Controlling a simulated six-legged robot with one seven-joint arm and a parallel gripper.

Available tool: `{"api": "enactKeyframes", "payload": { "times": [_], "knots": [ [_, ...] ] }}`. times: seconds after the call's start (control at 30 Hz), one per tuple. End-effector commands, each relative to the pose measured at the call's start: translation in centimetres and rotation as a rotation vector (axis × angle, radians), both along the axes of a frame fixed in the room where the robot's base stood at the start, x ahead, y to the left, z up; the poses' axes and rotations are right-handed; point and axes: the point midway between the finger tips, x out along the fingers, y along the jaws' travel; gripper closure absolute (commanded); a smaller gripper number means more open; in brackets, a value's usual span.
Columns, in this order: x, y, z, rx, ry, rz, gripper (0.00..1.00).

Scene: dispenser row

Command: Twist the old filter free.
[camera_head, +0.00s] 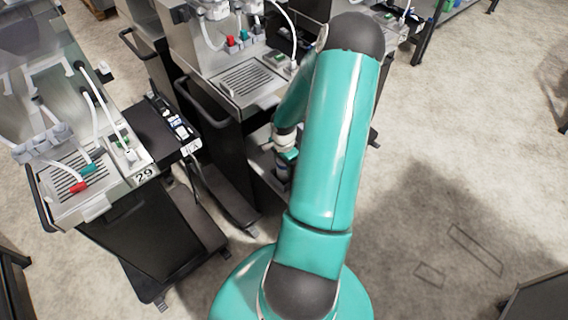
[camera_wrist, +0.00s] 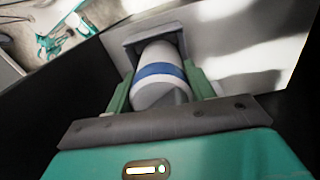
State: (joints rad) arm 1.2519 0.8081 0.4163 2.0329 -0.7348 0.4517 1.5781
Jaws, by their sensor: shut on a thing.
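The old filter (camera_wrist: 158,86) is a white cylinder with a blue band in the middle of the wrist view. Its far end sits in a square grey recess (camera_wrist: 128,44) in a pale panel. My gripper (camera_wrist: 159,72) has one green finger on each side of the filter and is shut on it. The near end of the filter points toward my palm.
A dispenser cart marked 29 (camera_head: 66,200) stands at the left, with hoses and red and green nozzles. A second dispenser (camera_head: 243,85) stands behind my arm, with a black handle (camera_head: 203,105) on its side. The floor (camera_head: 450,150) at the right is mostly clear.

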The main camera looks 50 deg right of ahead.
Motion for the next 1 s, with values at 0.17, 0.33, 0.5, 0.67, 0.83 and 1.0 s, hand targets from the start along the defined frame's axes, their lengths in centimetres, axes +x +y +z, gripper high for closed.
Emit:
{"api": "enactKeyframes", "payload": {
  "times": [0.17, 0.33, 0.5, 0.67, 0.83, 1.0],
  "knots": [
    [0.19, 0.0, 0.05, -0.003, 0.001, -0.165, 0.76],
    [0.24, -0.06, 0.06, -0.003, 0.0, -0.349, 0.76],
    [0.28, -0.11, 0.05, -0.002, -0.002, -0.498, 0.76],
    [0.26, -0.16, 0.03, -0.001, -0.002, -0.557, 0.76],
    [0.23, -0.16, 0.03, -0.001, -0.002, -0.56, 0.76],
    [0.23, -0.15, 0.02, 0.0, -0.001, -0.559, 0.23]
  ]
}}
